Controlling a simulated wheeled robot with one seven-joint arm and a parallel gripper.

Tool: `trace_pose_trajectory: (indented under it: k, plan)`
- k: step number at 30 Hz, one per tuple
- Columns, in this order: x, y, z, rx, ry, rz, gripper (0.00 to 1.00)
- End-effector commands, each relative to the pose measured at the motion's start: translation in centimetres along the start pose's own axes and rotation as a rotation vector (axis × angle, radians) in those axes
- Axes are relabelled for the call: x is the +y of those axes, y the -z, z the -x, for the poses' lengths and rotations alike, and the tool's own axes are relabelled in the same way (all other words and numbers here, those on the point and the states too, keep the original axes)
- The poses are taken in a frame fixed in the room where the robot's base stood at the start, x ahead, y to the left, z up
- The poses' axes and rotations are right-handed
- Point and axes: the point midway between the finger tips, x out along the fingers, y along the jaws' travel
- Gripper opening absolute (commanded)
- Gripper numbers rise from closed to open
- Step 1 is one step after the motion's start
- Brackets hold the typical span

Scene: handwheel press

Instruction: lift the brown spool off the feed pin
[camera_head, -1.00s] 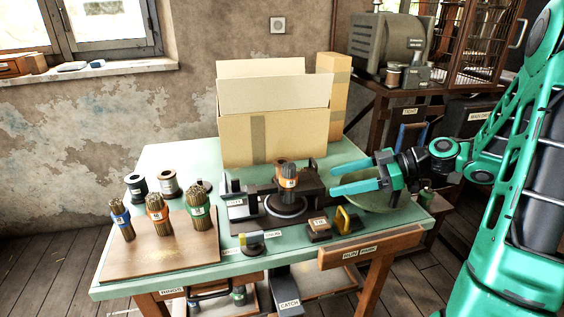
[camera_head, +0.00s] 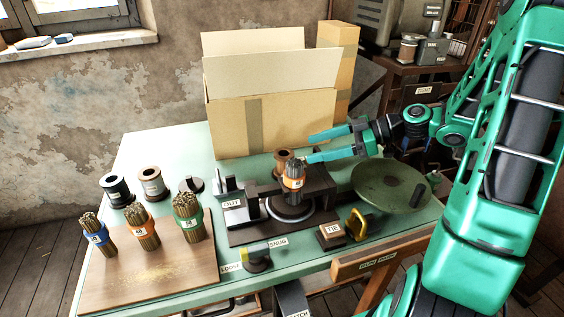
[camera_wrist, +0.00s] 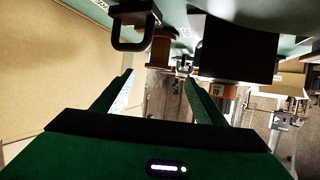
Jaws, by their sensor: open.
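In the wrist view the brown spool (camera_wrist: 161,48) is ahead, roughly in line with the gap between my fingers. My gripper (camera_head: 312,148) is open and empty, pointing left, just right of the spool and near its height. Its two fingers also show in the wrist view (camera_wrist: 158,78), with the tips short of the spool. The ringed bundle shows right of them.
A large open cardboard box (camera_head: 270,125) stands close behind the spool. The green round dish (camera_head: 390,188) is below my arm. Three ringed bundles on a wooden board (camera_head: 150,272), a black spool (camera_head: 116,190) and a brownish spool (camera_head: 152,184) are at left.

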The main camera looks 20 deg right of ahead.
Motion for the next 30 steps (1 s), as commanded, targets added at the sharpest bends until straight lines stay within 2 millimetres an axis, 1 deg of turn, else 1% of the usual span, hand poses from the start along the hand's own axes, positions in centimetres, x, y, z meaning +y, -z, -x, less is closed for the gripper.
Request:
trace_pose_trajectory:
  k: [1, 3, 11, 18, 21, 29, 30]
  plan:
    - [0.0, 0.0, -0.8, 0.001, 0.003, -0.001, 0.65]
    - [0.1, 0.0, -1.6, 0.001, 0.0, -0.001, 0.65]
    - [0.1, 0.0, -3.2, 0.0, 0.0, 0.0, 0.65]
    - [0.4, 0.2, -6.5, 0.001, 0.001, -0.001, 0.65]
    - [0.5, 0.2, -7.4, 0.0, -0.001, 0.0, 0.65]
    - [0.5, 0.2, -7.7, -0.001, -0.003, 0.0, 0.65]
    - [0.5, 0.2, -7.7, 0.0, -0.003, 0.0, 0.63]
